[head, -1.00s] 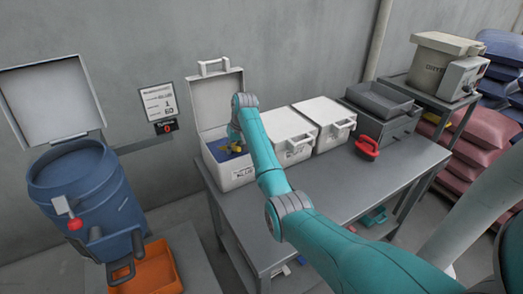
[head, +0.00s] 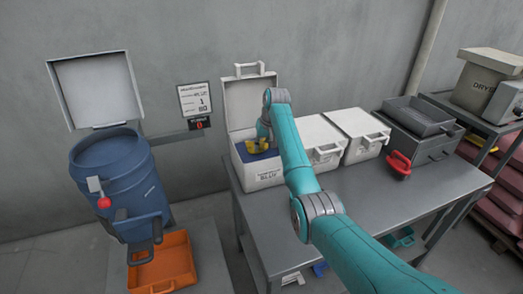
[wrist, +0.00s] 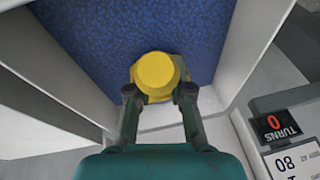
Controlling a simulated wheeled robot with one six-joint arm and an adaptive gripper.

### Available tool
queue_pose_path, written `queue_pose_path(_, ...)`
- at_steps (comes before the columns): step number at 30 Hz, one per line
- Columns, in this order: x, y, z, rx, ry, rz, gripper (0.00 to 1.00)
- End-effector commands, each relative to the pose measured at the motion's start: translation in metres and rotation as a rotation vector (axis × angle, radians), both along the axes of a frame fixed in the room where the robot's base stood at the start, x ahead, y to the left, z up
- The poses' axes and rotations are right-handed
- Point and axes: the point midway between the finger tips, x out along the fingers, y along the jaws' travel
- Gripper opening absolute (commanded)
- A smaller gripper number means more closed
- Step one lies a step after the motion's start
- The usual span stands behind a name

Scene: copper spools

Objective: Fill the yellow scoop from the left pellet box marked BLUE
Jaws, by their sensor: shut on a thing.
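The left white pellet box marked BLUE (head: 268,176) stands on the grey table with its lid raised. Blue pellets (wrist: 125,35) fill its inside. My gripper (wrist: 160,95) is shut on the yellow scoop (wrist: 158,72). In the head view the scoop (head: 256,147) is over or in the box opening, partly behind my arm. In the wrist view it lies against the blue pellets near one box wall. I cannot tell how deep it is or whether pellets are in it.
Two closed white boxes (head: 318,137) (head: 360,130) stand to the right. A blue open drum (head: 118,180) stands left, with an orange bin (head: 165,265) below. A sign reads 0 turns (wrist: 275,125).

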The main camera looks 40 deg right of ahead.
Motion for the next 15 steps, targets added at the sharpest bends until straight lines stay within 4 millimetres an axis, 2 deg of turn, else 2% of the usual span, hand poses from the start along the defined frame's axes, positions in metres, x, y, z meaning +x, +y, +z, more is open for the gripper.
queue_pose_path(15,-0.014,0.003,0.042,-0.032,-0.113,-0.001,0.0)
